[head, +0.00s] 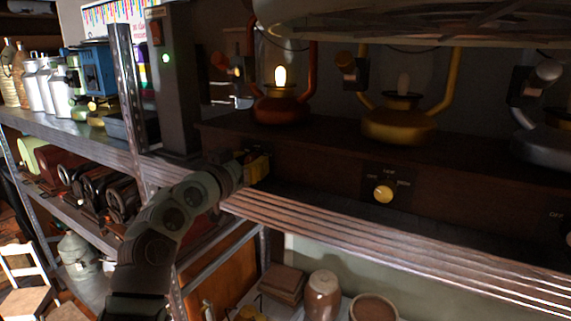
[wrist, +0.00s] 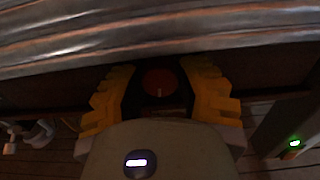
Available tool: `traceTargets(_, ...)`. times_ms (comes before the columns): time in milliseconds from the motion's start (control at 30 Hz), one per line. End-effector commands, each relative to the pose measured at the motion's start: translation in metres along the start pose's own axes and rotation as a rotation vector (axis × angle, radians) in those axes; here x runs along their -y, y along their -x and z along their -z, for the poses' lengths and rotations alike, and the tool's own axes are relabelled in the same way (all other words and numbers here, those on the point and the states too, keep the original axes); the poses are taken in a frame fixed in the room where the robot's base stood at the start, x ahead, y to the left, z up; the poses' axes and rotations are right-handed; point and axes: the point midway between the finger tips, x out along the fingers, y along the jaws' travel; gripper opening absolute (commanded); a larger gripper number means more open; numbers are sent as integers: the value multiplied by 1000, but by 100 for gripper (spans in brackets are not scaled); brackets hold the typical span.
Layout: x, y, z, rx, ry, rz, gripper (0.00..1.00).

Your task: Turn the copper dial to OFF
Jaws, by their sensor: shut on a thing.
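The copper dial (wrist: 158,82) shows in the wrist view as a reddish round knob with a pale pointer line, on a dark panel. In the head view my gripper hides it on the front of the wooden base. My gripper (head: 257,167) is at the left of that base, below the copper lantern (head: 281,111), whose bulb glows. In the wrist view the yellow fingers of my gripper (wrist: 160,76) stand on either side of the dial, shut on it. The labels around it are too dark to read.
A gold dial (head: 383,194) sits to the right under an unlit gold lantern (head: 400,122). A silver lantern (head: 548,138) stands at the right edge. The ridged shelf edge (head: 400,242) runs just below the base. A dark post with a green light (head: 172,85) stands to the left.

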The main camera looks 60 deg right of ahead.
Motion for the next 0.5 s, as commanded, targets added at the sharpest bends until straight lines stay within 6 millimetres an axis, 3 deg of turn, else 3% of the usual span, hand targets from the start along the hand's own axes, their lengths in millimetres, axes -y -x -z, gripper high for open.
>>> traceTargets(33,-6,-3,-9,-2,12,-19,0)
traceTargets(500,-8,-2,-9,4,108,-25,0)
